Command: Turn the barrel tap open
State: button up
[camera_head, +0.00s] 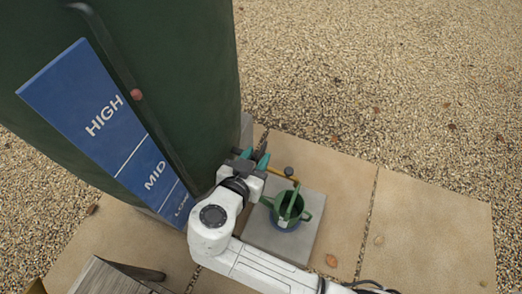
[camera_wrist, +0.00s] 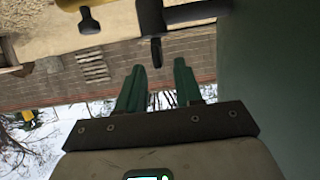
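The dark green barrel (camera_head: 190,70) stands at the left in the head view, and its wall (camera_wrist: 275,90) fills the right of the wrist view. A brass-yellow tap part (camera_head: 279,174) with a dark round knob (camera_head: 289,171) sticks out beside my gripper (camera_head: 256,157). In the wrist view, my gripper (camera_wrist: 159,67) has two green fingers with a clear gap between them. It is open and empty. A dark lever-like piece (camera_wrist: 155,50) lies just beyond the fingertips, roughly in line with the gap. I cannot tell whether they touch. My gripper partly hides the tap's root.
A green watering can (camera_head: 291,209) stands on a grey slab (camera_head: 300,248) below the tap part. A blue level board (camera_head: 95,110) and a red ball (camera_head: 136,95) are on the barrel's front. A wooden piece (camera_head: 105,278) is at lower left.

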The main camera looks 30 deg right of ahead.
aim_at(261, 151)
jog(key=shift+b+x, duration=0.35)
jog(key=shift+x, duration=1.7)
grip_shut()
